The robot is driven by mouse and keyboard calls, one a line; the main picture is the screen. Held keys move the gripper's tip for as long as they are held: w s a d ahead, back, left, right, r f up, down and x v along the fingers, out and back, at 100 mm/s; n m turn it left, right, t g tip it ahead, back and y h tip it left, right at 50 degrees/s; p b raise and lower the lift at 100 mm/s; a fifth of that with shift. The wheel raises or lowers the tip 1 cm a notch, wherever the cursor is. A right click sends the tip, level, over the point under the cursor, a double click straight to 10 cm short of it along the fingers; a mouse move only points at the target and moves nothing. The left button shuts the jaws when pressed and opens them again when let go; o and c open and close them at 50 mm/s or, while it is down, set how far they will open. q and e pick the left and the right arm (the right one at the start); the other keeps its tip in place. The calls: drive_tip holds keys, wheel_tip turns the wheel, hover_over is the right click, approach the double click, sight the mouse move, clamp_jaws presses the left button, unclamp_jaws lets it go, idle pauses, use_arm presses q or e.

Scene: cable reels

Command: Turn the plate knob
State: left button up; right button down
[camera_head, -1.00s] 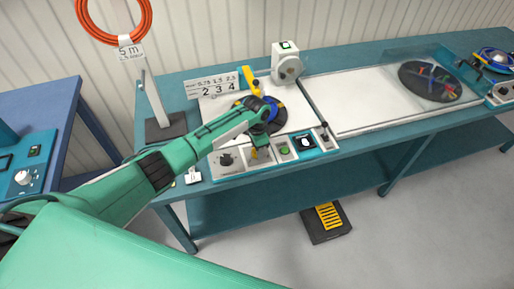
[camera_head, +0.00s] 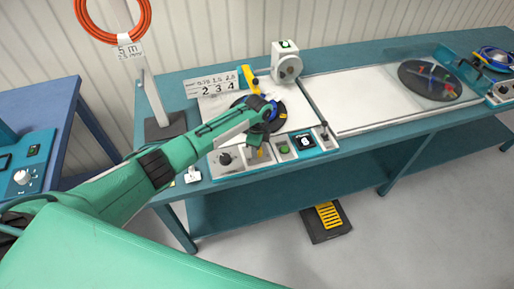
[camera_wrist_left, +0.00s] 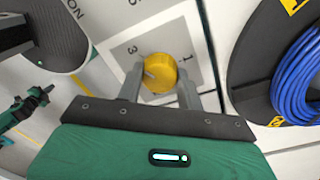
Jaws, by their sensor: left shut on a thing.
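The plate knob is a round yellow knob (camera_wrist_left: 159,72) on a light panel plate with digits, in the left wrist view. A slot or pointer line shows on its face. My left gripper (camera_wrist_left: 161,88) is shut on the knob, with one finger on each side of it. In the head view my left gripper (camera_head: 258,152) reaches down to the front panel of the bench from above, and the knob is mostly hidden there.
A dark reel with a blue cable coil (camera_wrist_left: 298,82) lies close to the gripper's right in the wrist view. A black knob (camera_head: 226,159), a green button (camera_head: 284,149) and a small display (camera_head: 306,142) share the front panel. A post (camera_head: 153,100) stands left.

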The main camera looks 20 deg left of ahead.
use_arm(q)
drive_tip(key=shift+r, duration=0.1)
idle(0.4)
drive_tip(key=o, duration=1)
wheel_tip(320, 180, up, 14)
drive_tip(key=b, duration=0.3)
drive_tip(key=shift+w, duration=0.3)
drive_tip(key=shift+f, duration=0.2)
